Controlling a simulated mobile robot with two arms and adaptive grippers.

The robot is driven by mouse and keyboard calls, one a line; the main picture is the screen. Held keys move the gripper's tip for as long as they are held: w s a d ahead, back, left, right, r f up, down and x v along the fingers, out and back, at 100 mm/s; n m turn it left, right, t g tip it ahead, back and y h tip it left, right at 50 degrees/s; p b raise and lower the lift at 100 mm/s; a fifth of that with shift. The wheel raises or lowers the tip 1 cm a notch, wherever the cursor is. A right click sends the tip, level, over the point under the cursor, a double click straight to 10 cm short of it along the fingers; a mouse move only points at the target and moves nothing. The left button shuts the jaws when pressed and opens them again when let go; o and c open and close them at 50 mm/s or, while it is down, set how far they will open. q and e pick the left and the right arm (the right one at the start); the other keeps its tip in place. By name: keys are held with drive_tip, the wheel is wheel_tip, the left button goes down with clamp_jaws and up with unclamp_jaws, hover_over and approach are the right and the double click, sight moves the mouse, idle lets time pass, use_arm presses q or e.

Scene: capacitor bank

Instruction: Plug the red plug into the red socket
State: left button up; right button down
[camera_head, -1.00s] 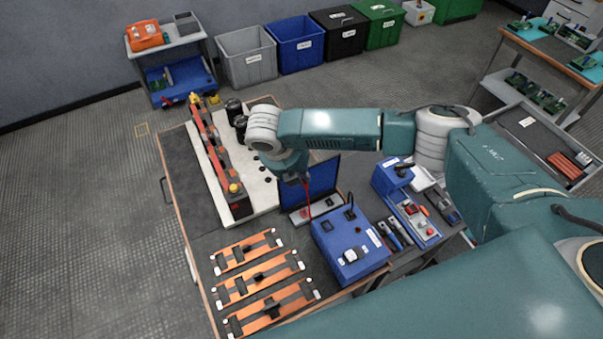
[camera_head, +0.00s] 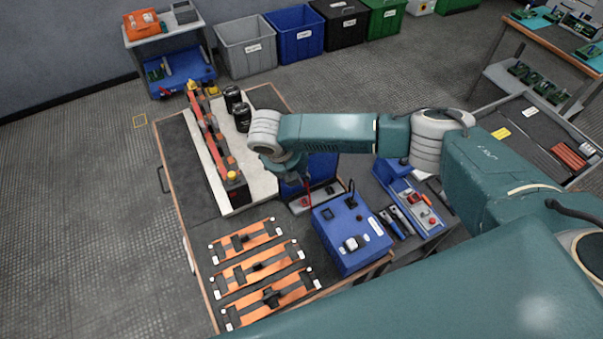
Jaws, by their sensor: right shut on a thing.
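My right arm reaches in from the right, and its wrist is above the bench. My right gripper (camera_head: 302,181) hangs below the wrist, its fingers small and mostly hidden. It is shut on what looks like the red plug (camera_head: 308,189), seen as a thin red upright strip. Just below it is a grey socket strip (camera_head: 318,200) with a small red patch, likely the red socket (camera_head: 303,201), and a dark part beside it. The plug is over or close to the red patch; I cannot tell whether they touch. My left gripper is not in view.
A blue box (camera_head: 372,252) with a white switch stands in front of the strip. A blue tool tray (camera_head: 431,229) is to its right. Orange bars (camera_head: 245,241) lie front left. A white board (camera_head: 255,190) with black capacitors (camera_head: 243,117) lies behind.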

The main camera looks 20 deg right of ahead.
drive_tip(key=shift+f+b, duration=2.5)
drive_tip(key=shift+f, duration=2.2)
drive_tip(key=shift+p, duration=0.35)
drive_tip(key=shift+f+n, duration=0.3)
drive_tip(key=shift+f, duration=0.15)
drive_tip(key=c, duration=1.8)
unclamp_jaws()
drive_tip(key=shift+r, duration=0.1)
drive_tip(key=v, duration=1.1)
drive_tip(key=shift+r, duration=0.4)
drive_tip(key=shift+s+a, duration=0.1)
